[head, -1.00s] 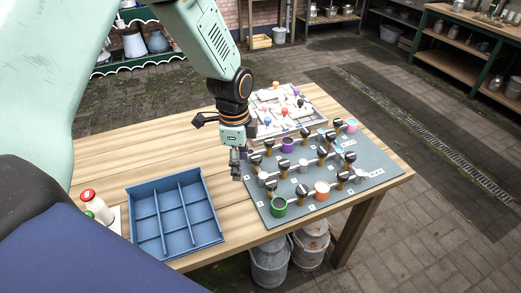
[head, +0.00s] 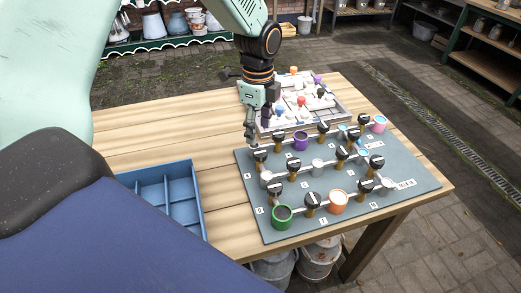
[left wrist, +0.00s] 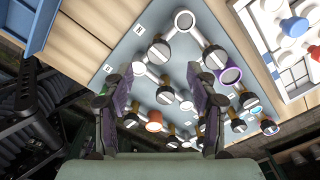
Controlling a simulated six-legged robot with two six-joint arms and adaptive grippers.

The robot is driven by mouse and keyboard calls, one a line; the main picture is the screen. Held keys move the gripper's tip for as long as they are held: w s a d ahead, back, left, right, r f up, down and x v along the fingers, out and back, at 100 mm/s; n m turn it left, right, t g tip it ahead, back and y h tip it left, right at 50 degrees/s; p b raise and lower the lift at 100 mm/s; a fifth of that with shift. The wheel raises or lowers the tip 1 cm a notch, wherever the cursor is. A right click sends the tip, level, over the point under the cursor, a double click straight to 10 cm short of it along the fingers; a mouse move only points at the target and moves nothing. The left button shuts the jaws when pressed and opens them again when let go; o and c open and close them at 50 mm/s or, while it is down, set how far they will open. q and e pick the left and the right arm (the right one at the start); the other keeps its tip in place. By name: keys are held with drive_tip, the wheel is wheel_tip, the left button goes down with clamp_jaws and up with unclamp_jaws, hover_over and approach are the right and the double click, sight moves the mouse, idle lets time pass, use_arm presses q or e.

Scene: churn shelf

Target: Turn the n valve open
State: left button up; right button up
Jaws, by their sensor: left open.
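A grey-blue board (head: 412,190) carries several valves with round black-and-white knobs on brass stems, joined by white pipes. In the left wrist view a label reading N (left wrist: 139,29) lies near the board's edge. The closest knob to it (left wrist: 158,52) stands just beyond my fingertips, roughly midway between them. This seems to be the front-left knob of the back row in the head view (head: 260,155). My left gripper (head: 249,141) is open and empty, pointing down just above and behind that knob. It also shows in the left wrist view (left wrist: 165,74). My right gripper is not in view.
Neighbouring knobs (head: 280,136), a purple cup (head: 300,141), a green cup (head: 282,216) and an orange cup (head: 338,201) stand on the board. A tray of coloured-knob parts (head: 331,112) lies behind. A blue divided tray (head: 190,195) sits left; bare wood lies between.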

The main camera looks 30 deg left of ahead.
sight(260, 153)
use_arm(q)
drive_tip(key=shift+s+d+f, duration=0.25)
drive_tip(key=shift+d+f, duration=0.6)
drive_tip(key=shift+f, duration=0.15)
drive_tip(key=f, duration=0.1)
drive_tip(key=a+f, duration=0.1)
drive_tip(key=f, duration=0.1)
drive_tip(key=a+f, duration=0.1)
drive_tip(key=f, duration=0.1)
drive_tip(key=shift+w+f, duration=0.1)
drive_tip(key=shift+w, duration=0.15)
drive_tip(key=shift+s+d, duration=0.2)
drive_tip(key=shift+d, duration=0.25)
drive_tip(key=shift+d+r, duration=0.25)
drive_tip(key=shift+d, duration=0.15)
drive_tip(key=shift+w+a+f, duration=0.25)
drive_tip(key=shift+a+f, duration=0.15)
drive_tip(key=shift+a, duration=0.3)
drive_tip(key=c, duration=0.4)
drive_tip(key=shift+c, duration=0.7)
drive_tip(key=shift+s+d+r, duration=0.15)
drive_tip(key=shift+d+r, duration=0.1)
drive_tip(key=shift+d, duration=0.1)
drive_tip(key=c, duration=0.3)
drive_tip(key=shift+c, duration=1.6)
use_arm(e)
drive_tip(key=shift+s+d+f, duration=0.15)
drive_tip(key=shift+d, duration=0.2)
